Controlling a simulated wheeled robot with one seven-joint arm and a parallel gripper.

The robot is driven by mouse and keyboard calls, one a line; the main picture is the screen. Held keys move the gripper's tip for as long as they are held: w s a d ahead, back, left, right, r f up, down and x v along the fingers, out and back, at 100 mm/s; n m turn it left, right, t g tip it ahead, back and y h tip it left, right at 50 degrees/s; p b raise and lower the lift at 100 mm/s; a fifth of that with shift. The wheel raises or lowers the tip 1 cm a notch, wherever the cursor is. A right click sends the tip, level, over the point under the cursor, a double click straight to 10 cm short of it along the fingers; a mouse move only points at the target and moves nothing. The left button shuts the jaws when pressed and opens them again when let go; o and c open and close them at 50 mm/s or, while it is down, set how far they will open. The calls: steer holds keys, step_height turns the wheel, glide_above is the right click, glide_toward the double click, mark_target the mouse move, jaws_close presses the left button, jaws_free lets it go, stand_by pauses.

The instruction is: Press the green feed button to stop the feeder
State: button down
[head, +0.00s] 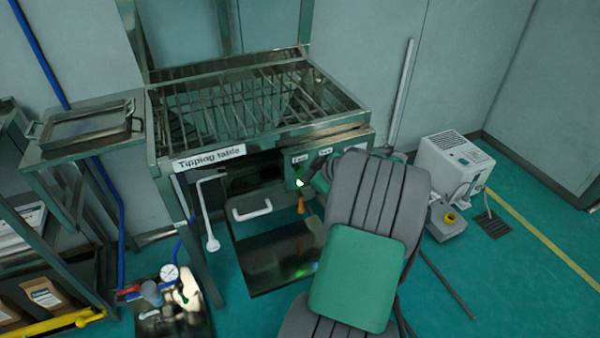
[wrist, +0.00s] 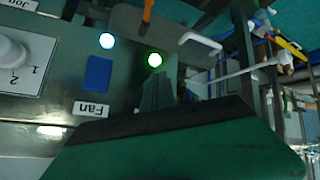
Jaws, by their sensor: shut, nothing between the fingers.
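The control panel (wrist: 60,100) fills the left of the wrist view, seen upside down. A round green light (wrist: 155,59) glows on it; it also shows on the panel front in the head view (head: 299,183), below the "Feed" label (head: 299,159). My gripper (wrist: 157,80) is shut and empty, its fingertips just beside the green light in the wrist view. The feed button itself is not visible; the fingers cover the panel there. Whether the tips touch the panel I cannot tell. In the head view my arm mostly hides the gripper.
A blue button (wrist: 97,73) with a "Fan" label (wrist: 91,109) and a lit white lamp (wrist: 107,40) sits beside the fingers. A white knob (wrist: 12,52) is farther left. The tipping table (head: 210,158) stands above the panel. An orange handle (head: 301,205) hangs below.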

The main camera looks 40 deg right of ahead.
steer(key=shift+w+d+b, duration=0.1)
steer(key=shift+w+b, duration=0.2)
steer(key=shift+w, duration=0.1)
steer(key=shift+s, duration=0.15)
steer(key=s+a, duration=0.2)
steer(key=s, duration=0.4)
steer(key=shift+s, duration=0.15)
stand_by(0.5)
steer(key=w+a+r+g+p, duration=0.2)
steer(key=w+a+r+p, duration=0.15)
steer(key=a+r, duration=0.45)
steer(key=s+a+r+m+g+p, duration=0.2)
steer(key=s+a+r+p, duration=0.2)
steer(key=a, duration=0.7)
steer(key=s+a+r+m+g+p, duration=0.1)
steer(key=s+a+r+p, duration=0.3)
steer(key=a, duration=0.7)
step_height(320, 180, up, 2)
steer(key=shift+s+r+m+g, duration=0.2)
steer(key=shift+s+m+g, duration=0.25)
steer(key=shift+s, duration=0.7)
